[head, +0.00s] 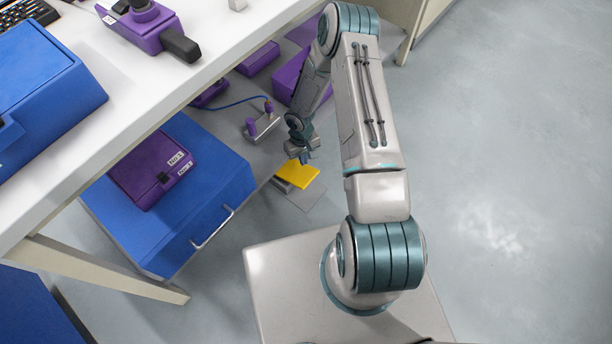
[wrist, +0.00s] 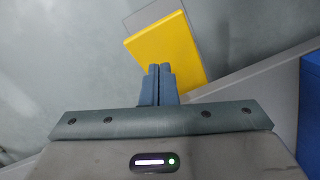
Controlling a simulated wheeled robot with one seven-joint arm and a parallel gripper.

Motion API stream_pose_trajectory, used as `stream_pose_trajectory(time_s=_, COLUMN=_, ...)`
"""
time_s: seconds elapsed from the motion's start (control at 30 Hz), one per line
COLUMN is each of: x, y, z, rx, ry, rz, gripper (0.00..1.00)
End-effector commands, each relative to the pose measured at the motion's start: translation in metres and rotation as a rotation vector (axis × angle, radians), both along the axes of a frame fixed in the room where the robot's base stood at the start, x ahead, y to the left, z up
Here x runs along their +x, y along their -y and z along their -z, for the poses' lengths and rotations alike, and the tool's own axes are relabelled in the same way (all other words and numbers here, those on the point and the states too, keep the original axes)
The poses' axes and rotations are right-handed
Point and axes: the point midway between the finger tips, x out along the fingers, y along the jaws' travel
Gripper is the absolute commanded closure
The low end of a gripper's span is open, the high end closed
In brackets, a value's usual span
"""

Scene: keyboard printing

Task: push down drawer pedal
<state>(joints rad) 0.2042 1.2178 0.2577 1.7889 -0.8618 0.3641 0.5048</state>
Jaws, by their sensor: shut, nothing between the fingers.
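The yellow pedal (head: 297,175) sits low near the floor on a grey base, to the right of the blue drawer (head: 165,225) with its metal handle (head: 212,228). In the wrist view the yellow pedal (wrist: 166,50) lies just beyond my fingertips. The drawer extends out from under the white table.
A purple box (head: 150,170) rests on the blue drawer. The white table (head: 150,90) overhangs on the left, carrying a blue case (head: 45,85) and a purple device (head: 150,25). A metal bracket with purple knobs (head: 262,125) stands on the lower shelf. Open floor lies right.

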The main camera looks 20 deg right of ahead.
Motion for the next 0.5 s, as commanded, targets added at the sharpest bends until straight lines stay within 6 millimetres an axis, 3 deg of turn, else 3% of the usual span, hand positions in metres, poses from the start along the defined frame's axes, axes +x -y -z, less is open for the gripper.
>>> stream_pose_trajectory(time_s=0.17, x=-0.001, y=0.0, z=0.006, rx=0.0, ry=-0.001, rz=0.0, gripper=1.0)
stream_pose_trajectory(time_s=0.5, x=-0.005, y=0.001, z=0.048, rx=0.0, ry=-0.002, rz=-0.001, gripper=1.0)
